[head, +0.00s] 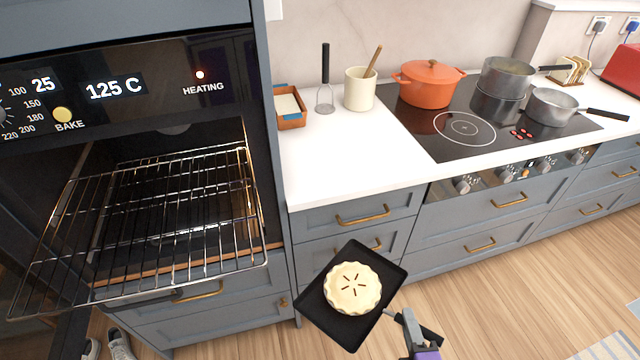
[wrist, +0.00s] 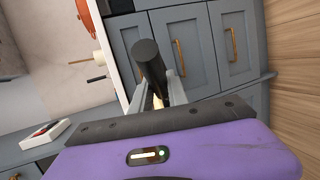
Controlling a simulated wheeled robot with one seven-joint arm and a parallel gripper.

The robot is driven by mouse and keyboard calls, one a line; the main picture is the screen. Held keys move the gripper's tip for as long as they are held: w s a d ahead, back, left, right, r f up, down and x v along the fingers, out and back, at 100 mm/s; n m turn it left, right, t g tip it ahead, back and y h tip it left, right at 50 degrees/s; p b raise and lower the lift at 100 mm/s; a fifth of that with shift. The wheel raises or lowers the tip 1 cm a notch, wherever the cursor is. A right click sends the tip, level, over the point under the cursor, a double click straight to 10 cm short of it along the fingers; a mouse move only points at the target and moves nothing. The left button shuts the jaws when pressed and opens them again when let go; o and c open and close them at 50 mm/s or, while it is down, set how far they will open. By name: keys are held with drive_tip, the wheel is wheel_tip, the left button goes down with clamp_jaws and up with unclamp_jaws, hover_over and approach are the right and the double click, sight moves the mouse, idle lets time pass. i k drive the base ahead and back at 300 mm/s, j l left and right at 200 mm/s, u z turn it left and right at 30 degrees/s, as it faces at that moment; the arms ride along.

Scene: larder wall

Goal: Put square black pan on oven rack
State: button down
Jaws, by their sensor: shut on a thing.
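The square black pan (head: 313,303) carries a round pale pie (head: 352,288) with slits in its top. My gripper (head: 408,325) is shut on the pan's handle at the lower right of the pan and holds it in the air, in front of the drawers. In the wrist view, the dark handle end (wrist: 148,62) shows between the two fingers of my gripper (wrist: 162,90); the pan's body is out of that view. The oven rack (head: 160,215) is pulled out of the open oven at the left. It is empty, and the pan is to the right of it.
The oven panel (head: 120,88) reads 125 C and HEATING. The white counter (head: 340,160) holds a utensil crock (head: 360,92) and a small wooden box (head: 289,108). An orange pot (head: 430,85) and metal pans stand on the hob. Shoes (head: 119,343) lie on the floor below the rack.

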sight(148, 215)
drive_tip(key=i+l+u, duration=0.1)
drive_tip(key=l+u, duration=1.15)
drive_tip(key=l, duration=0.2)
drive_tip(key=k, duration=0.05)
